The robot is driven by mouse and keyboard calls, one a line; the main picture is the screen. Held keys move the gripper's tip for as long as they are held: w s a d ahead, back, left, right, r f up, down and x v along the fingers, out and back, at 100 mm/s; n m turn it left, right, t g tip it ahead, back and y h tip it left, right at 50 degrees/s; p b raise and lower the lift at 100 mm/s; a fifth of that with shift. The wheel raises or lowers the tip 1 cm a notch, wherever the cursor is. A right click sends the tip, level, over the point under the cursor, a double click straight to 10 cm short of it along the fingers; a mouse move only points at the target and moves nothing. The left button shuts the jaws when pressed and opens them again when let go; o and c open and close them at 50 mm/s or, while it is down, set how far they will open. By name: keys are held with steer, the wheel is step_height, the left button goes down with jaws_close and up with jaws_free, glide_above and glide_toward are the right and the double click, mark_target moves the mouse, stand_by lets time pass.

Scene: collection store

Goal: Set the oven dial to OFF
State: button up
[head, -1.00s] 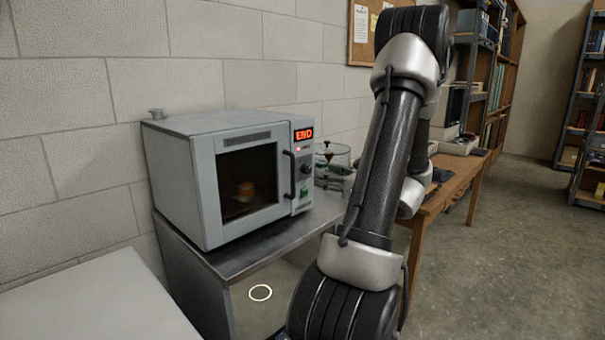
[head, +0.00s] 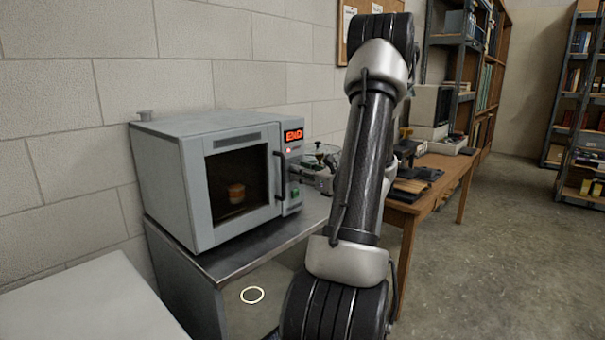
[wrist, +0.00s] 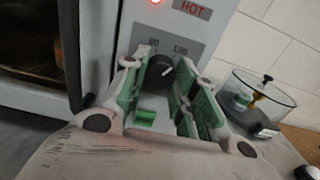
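The grey oven (head: 165,180) stands on a metal-topped cabinet, its door shut and its display (head: 293,135) reading END in red. The black oven dial (wrist: 160,71) shows in the wrist view below the numbers 80 and 120. A small pale mark shows on the dial, but its exact setting is hard to read. My gripper (wrist: 163,70) is open, with its green-padded fingers on either side of the dial. I cannot tell whether either finger touches it. In the head view my gripper (head: 318,180) is at the oven's right-hand panel, largely covering the dial.
A green switch (wrist: 145,117) sits below the dial, and a red lamp (wrist: 153,28) is lit above. A glass dish (wrist: 258,98) holding small items stands close to the right. The door handle (head: 279,175) is left of the panel. A wooden table (head: 440,185) stands farther right.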

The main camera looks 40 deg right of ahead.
steer(key=shift+n, duration=0.4)
steer(key=n, duration=2.3)
steer(key=shift+d+r, duration=0.1)
stand_by(0.4)
steer(key=o, duration=1)
steer(key=shift+o, duration=0.2)
steer(key=s, duration=1.2)
steer(key=shift+d, duration=0.45)
